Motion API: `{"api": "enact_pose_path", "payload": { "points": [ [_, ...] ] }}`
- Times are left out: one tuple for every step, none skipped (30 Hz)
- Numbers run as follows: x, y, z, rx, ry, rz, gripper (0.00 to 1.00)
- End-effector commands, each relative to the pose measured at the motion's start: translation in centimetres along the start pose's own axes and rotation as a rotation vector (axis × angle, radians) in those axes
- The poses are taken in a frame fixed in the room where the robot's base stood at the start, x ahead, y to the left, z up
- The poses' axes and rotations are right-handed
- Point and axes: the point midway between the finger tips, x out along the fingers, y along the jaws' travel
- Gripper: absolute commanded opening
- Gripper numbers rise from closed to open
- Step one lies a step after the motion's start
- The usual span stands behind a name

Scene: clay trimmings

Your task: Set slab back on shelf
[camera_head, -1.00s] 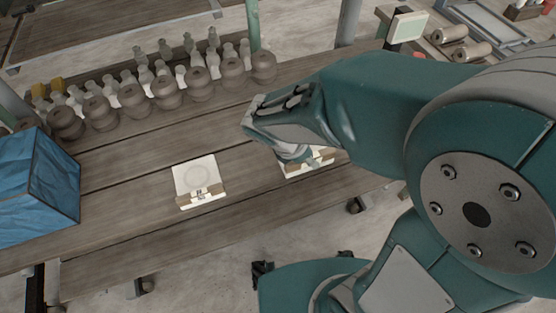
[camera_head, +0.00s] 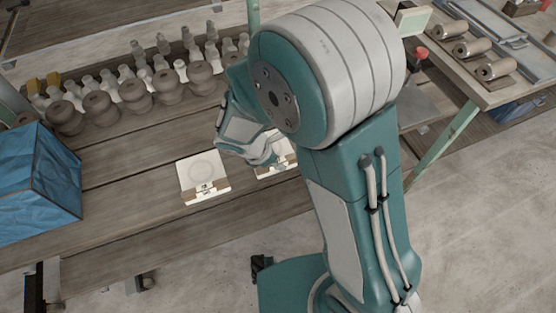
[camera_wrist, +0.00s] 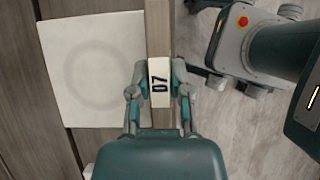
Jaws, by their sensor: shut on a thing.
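My gripper (camera_head: 266,158) is shut on a slab at its tag, marked 07 (camera_wrist: 158,88), which shows between the fingers in the wrist view. A wood-coloured strip (camera_wrist: 158,25) runs along that side of the white square slab face (camera_wrist: 92,70), which bears a faint ring. In the head view the held slab (camera_head: 286,152) is partly hidden by my arm; I cannot tell its height above the boards. A second white slab (camera_head: 202,171), with a ring and a tagged brown front edge, lies to its left on the wooden shelf boards (camera_head: 120,222).
Grey-brown pots (camera_head: 134,95) and pale bottles (camera_head: 165,50) line the back of the boards. A blue covered box (camera_head: 35,185) stands at the left. At the right is a bench with several rolls (camera_head: 472,47). Bare board lies in front of the slabs.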

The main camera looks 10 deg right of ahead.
Motion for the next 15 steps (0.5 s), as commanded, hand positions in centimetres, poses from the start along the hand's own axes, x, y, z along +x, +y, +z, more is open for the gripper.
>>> {"api": "enact_pose_path", "payload": {
  "points": [
    [-0.03,0.0,0.08,0.0,0.001,0.001,0.0],
    [-0.03,-0.02,0.14,0.0,0.001,0.002,0.0],
    [0.0,-0.05,0.21,0.0,0.002,0.002,0.0],
    [0.01,-0.06,0.25,0.001,0.003,0.002,0.0],
    [0.03,-0.07,0.28,0.001,0.003,0.002,0.0],
    [0.1,-0.08,0.27,0.0,0.003,0.001,0.0],
    [0.18,-0.08,0.23,0.0,0.003,0.001,0.0],
    [0.23,-0.09,0.18,0.0,0.003,0.001,0.3],
    [0.18,-0.08,0.16,0.0,0.002,0.001,0.47],
    [0.17,-0.06,0.13,0.0,0.002,0.001,0.6],
    [0.15,-0.05,0.09,0.0,0.001,0.001,0.6],
    [0.12,-0.04,0.03,0.0,0.001,0.0,0.6],
    [0.11,-0.02,-0.01,0.0,0.0,0.0,0.6],
    [0.1,-0.02,-0.03,0.0,0.0,0.0,0.6],
    [0.1,-0.02,-0.03,0.0,0.0,0.0,0.6]
  ]
}}
